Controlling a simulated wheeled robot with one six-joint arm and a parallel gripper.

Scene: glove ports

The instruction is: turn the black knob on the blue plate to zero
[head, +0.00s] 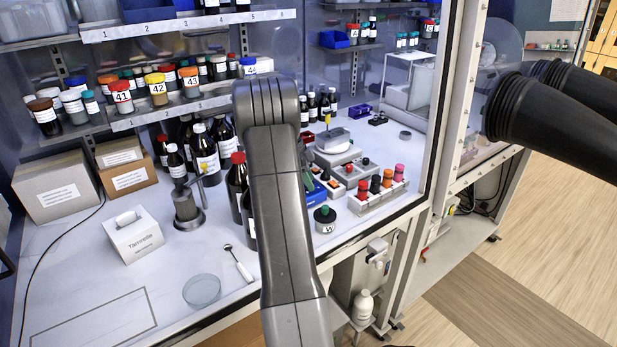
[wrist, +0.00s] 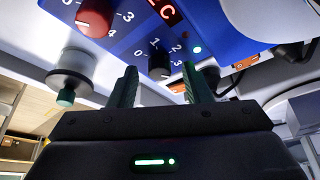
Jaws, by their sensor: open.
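The blue plate (wrist: 215,35) fills the upper part of the wrist view. Its black knob (wrist: 159,67) has a printed scale of 0, 1, 2 and 3 around it. I cannot tell which number the knob points to. My gripper (wrist: 161,84) is open, and its two green fingers appear on either side of the black knob in that view. I cannot tell whether they touch it. In the head view only a bit of the blue plate (head: 317,193) shows beside my arm, and the black knob is hidden.
A green-capped jar (head: 325,219) stands nearby. A rack of coloured-cap vials (head: 380,192) is to the right. Brown bottles (head: 236,182) stand left of my arm.

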